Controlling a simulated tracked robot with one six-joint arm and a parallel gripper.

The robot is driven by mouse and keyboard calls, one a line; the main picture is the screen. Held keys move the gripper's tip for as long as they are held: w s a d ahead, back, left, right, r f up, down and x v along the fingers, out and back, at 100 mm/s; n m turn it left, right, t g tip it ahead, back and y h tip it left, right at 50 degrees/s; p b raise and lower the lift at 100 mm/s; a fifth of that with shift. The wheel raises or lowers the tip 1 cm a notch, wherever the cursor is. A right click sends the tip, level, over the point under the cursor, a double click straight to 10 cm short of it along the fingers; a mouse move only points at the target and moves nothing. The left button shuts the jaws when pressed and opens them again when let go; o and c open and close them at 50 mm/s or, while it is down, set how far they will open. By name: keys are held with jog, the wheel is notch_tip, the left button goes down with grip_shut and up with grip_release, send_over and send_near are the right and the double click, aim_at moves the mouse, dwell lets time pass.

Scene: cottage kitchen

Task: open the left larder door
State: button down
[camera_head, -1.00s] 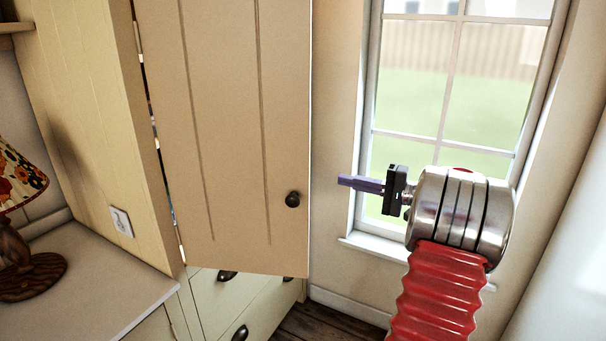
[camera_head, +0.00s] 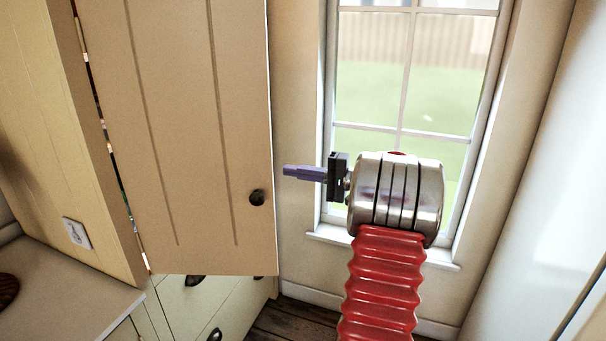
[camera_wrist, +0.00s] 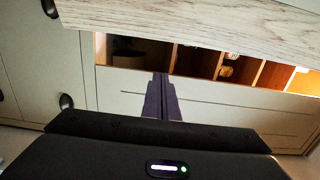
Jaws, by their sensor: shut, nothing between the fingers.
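The left larder door (camera_head: 190,130) is a tan grooved panel in the head view, standing ajar. A gap with bits of the inside shows along its left, hinge side. Its dark round knob (camera_head: 257,197) is near the right edge. My gripper (camera_head: 285,170) has its purple fingers together and empty. It points left, just right of the door's free edge in the picture; I cannot tell whether it touches. In the wrist view my fingers (camera_wrist: 162,92) reach toward the lit larder compartments (camera_wrist: 195,62), above a pale drawer front (camera_wrist: 225,108).
Pale drawers (camera_head: 200,300) with dark cup handles are below the door. A worktop (camera_head: 65,290) is at the lower left. A window (camera_head: 410,100) is behind my arm, and a pale wall or panel (camera_head: 520,190) stands at the right. A wood-grain panel (camera_wrist: 210,22) crosses the top of the wrist view.

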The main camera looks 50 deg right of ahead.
jog(key=shift+w+a, duration=0.45)
jog(key=shift+a, duration=0.4)
jog(key=shift+w+a, duration=0.4)
jog(key=shift+a, duration=0.5)
jog(key=shift+w+a, duration=0.45)
jog(key=shift+a, duration=0.4)
jog(key=shift+a, duration=0.15)
